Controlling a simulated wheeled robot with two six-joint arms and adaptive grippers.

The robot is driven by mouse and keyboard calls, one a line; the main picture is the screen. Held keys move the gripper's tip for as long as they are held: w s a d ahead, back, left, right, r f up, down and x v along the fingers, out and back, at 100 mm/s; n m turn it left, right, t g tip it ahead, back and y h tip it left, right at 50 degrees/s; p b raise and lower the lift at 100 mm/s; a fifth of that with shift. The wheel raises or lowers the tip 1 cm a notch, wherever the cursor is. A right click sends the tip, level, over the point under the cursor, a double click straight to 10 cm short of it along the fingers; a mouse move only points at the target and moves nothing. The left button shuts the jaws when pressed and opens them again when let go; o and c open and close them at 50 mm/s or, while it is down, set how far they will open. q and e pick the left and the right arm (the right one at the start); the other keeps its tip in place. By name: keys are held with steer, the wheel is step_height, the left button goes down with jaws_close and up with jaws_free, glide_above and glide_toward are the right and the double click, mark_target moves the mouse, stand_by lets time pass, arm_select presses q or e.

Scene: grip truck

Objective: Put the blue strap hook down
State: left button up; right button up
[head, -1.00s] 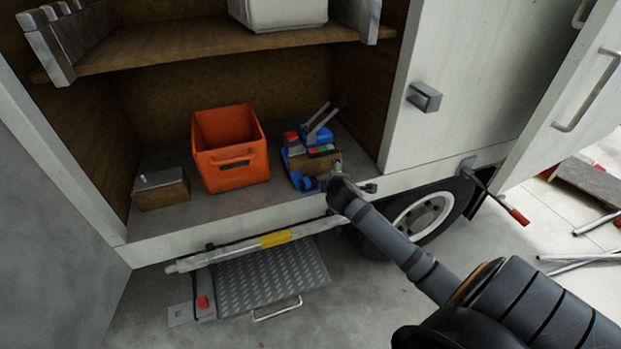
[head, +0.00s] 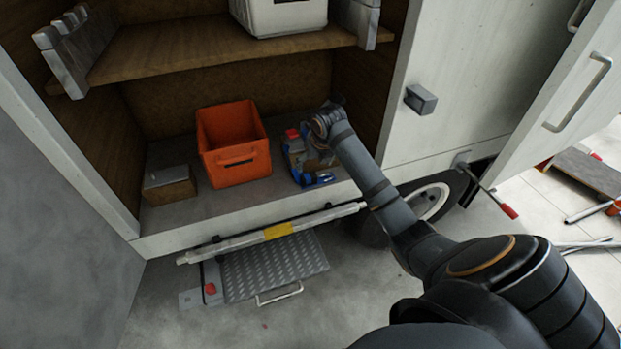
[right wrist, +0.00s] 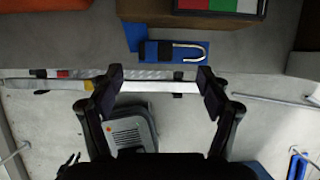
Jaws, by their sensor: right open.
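The blue strap hook (right wrist: 150,52) lies on the grey compartment floor near its front edge, in the right wrist view. It has a dark band and a bent silver hook pointing right. In the head view a blue piece (head: 318,180), seemingly the same hook, lies in front of the bin of coloured items (head: 294,150). My right gripper (right wrist: 160,76) is open and empty, its two fingers apart, with the hook beyond the gap between them. In the head view my right wrist covers part of the bin and my fingers are hidden. My left gripper is not in view.
An orange crate (head: 232,162) and a small box (head: 170,186) stand left of the bin. A wooden shelf (head: 200,50) with a white container (head: 283,15) is above. A striped bar (head: 275,232) and a step (head: 275,268) are below the compartment edge.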

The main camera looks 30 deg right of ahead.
mark_target(309, 175)
steer(key=x, duration=0.3)
steer(key=shift+w+f, duration=0.2)
steer(key=shift+f, duration=0.15)
steer(key=shift+a+f+p, duration=0.1)
steer(key=shift+f+p, duration=0.05)
steer(key=shift+p, duration=0.15)
steer(key=x, duration=0.2)
steer(key=p+x, duration=0.1)
steer(key=x, duration=0.1)
steer(key=shift+a, duration=0.25)
steer(key=shift+w+f, duration=0.2)
steer(key=shift+f, duration=0.3)
steer(key=shift+r, duration=0.1)
steer(key=c, duration=1.4)
steer(key=shift+d+r, duration=0.1)
steer(key=shift+r, duration=0.15)
step_height(309, 175, up, 2)
steer(key=shift+r+b, duration=0.2)
steer(key=shift+b, duration=0.65)
steer(key=s+a+r, duration=0.2)
steer(key=s+r, duration=0.1)
steer(key=s, duration=0.1)
steer(key=s+a+r+b, duration=0.1)
steer(key=s+a+r, duration=0.2)
steer(key=s, duration=0.1)
steer(key=s+a+r+b, duration=0.1)
steer(key=s+a+r, duration=0.1)
steer(key=s+r, duration=0.2)
steer(key=shift+s+a, duration=0.1)
steer(key=shift+a, duration=0.05)
